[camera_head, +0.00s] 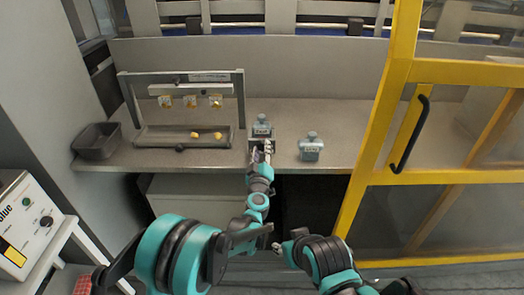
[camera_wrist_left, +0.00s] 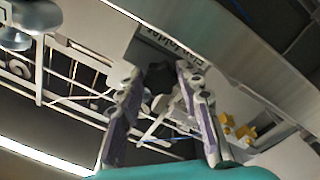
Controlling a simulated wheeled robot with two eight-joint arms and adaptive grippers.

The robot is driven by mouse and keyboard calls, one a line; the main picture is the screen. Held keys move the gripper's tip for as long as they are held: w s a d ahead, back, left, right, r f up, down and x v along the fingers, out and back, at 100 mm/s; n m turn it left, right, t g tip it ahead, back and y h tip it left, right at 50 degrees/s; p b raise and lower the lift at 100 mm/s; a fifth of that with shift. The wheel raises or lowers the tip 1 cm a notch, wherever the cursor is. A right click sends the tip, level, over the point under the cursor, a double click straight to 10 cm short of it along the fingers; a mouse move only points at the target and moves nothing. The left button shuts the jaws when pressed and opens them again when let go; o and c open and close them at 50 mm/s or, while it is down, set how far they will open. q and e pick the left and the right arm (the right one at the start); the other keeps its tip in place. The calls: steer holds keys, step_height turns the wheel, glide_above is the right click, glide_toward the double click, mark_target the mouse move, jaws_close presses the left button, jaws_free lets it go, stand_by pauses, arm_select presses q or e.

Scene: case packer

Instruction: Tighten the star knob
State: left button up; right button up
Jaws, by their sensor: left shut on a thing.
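The star knob (camera_wrist_left: 160,78) is dark and lobed. In the left wrist view it sits between my left gripper's two fingers, in front of a pale plate with lettering. My left gripper (camera_wrist_left: 158,92) is shut on the knob. In the head view my left gripper (camera_head: 262,148) is at the front edge of the bench, just in front of a grey-blue bottle, and the knob is hidden there. My right gripper (camera_head: 284,245) is low in front of the bench, small and apart from everything; its fingers are not clear.
One bottle (camera_head: 262,126) stands behind my left gripper, another (camera_head: 310,147) to its right. A metal frame (camera_head: 184,140) with yellow pieces stands left on the bench (camera_head: 350,150), beside a dark bin (camera_head: 97,141). A yellow-framed door (camera_head: 400,130) bounds the right; a control box (camera_head: 28,222) is at left.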

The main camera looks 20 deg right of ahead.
arm_select(q)
steer(key=shift+m, duration=0.7)
steer(key=o, duration=1.2)
steer(key=shift+c, duration=0.2)
steer(key=v, duration=1.2)
steer(key=shift+r, duration=0.1)
